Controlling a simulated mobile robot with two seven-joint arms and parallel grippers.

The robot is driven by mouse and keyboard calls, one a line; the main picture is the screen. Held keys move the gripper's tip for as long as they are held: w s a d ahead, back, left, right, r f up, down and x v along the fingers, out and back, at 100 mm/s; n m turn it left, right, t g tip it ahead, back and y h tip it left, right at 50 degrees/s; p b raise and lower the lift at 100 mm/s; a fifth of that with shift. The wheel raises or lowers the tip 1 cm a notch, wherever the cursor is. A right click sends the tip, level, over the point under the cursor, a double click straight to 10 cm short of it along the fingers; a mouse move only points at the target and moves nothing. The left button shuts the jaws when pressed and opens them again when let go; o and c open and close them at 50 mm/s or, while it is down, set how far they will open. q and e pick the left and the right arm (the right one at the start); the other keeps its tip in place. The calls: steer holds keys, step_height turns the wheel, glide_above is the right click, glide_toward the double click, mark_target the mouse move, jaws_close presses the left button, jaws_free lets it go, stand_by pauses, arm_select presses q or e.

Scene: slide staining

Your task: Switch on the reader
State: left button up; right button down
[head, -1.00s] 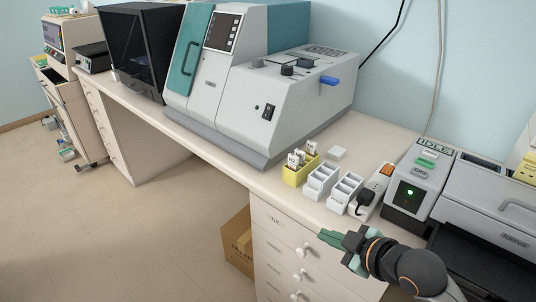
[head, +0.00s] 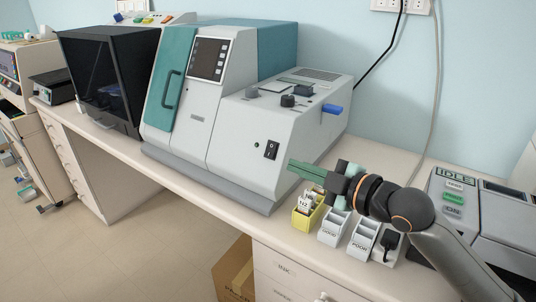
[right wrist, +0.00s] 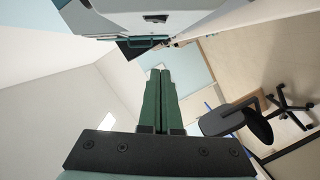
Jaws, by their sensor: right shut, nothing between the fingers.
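A large grey and teal machine (head: 235,130), which looks like the reader, stands on the bench. A black rocker switch (head: 271,150) is on its sloped front panel, beside a small dark round spot (head: 257,144). The switch's on or off position is too small to tell. My right gripper (head: 292,167) is shut and empty, its green fingers pointing left just right of and below the switch, apparently apart from it. In the right wrist view the closed fingers (right wrist: 160,75) point toward the machine's side at the top. My left gripper is not in view.
Below my right gripper stand a yellow slide rack (head: 306,219), white racks marked GOOD (head: 331,232) and POOR (head: 362,243), and a black plug (head: 389,243). A device with an IDLE display (head: 455,176) is at right. A black box (head: 110,75) stands left of the machine.

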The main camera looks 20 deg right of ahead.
mark_target(271, 150)
steer(key=shift+s, duration=0.1)
steer(key=w+f, duration=0.1)
steer(key=w, duration=0.2)
steer(key=w+a+f+p, duration=0.1)
steer(key=w, duration=0.3)
steer(key=w+a+f, duration=0.1)
steer(key=w, duration=0.2)
steer(key=shift+w+a+f, duration=0.2)
steer(key=shift+w, duration=0.1)
steer(key=shift+w+d+f, duration=0.2)
steer(key=shift+d, duration=0.1)
